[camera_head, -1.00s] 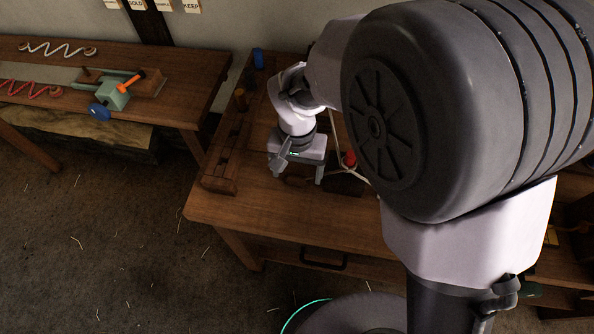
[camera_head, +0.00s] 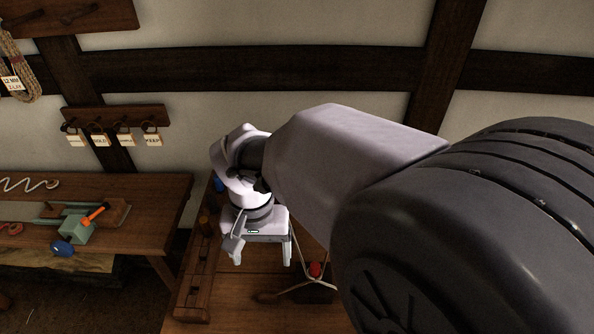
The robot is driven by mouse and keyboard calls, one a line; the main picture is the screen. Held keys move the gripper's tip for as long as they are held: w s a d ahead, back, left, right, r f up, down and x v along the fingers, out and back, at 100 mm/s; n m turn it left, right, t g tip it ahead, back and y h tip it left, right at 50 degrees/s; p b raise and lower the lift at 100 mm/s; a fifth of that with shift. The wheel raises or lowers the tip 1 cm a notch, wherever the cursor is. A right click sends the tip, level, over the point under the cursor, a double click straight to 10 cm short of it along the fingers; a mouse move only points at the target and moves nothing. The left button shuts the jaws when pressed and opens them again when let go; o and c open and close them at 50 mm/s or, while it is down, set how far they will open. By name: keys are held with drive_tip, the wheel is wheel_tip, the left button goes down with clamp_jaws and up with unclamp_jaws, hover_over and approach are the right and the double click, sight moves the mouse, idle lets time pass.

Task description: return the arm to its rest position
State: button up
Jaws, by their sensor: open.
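My gripper (camera_head: 262,257) shows in the head view above the near wooden bench (camera_head: 210,317). Its two fingers point down and stand apart, with nothing seen between them. My arm reaches in from the right and its large dark joint hides the right part of the bench. Just right of the gripper, a red-topped item (camera_head: 315,269) with pale cord around it stands on the bench. I cannot tell whether the gripper touches the cord.
A wooden rack (camera_head: 194,282) runs along the bench's left edge. A second bench (camera_head: 138,229) at left bears a green vise (camera_head: 76,229) with an orange handle. Tags hang from a peg board (camera_head: 117,117) on the wall. A rope coil (camera_head: 18,72) hangs at upper left.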

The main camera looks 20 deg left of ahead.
drive_tip(key=w+d+r+m+t+y+b, duration=0.15)
drive_tip(key=d+r, duration=0.35)
drive_tip(key=d, duration=0.5)
drive_tip(key=s+d+r+m+t, duration=0.1)
drive_tip(key=s+d+m+t, duration=0.1)
drive_tip(key=d, duration=0.6)
drive_tip(key=s+d+r+m+t+b, duration=0.1)
drive_tip(key=s+d+m, duration=0.3)
drive_tip(key=d, duration=0.5)
drive_tip(key=shift+s+d+r+t, duration=0.25)
drive_tip(key=shift+s+r+t, duration=0.35)
drive_tip(key=shift+s, duration=0.25)
drive_tip(key=shift+y, duration=0.25)
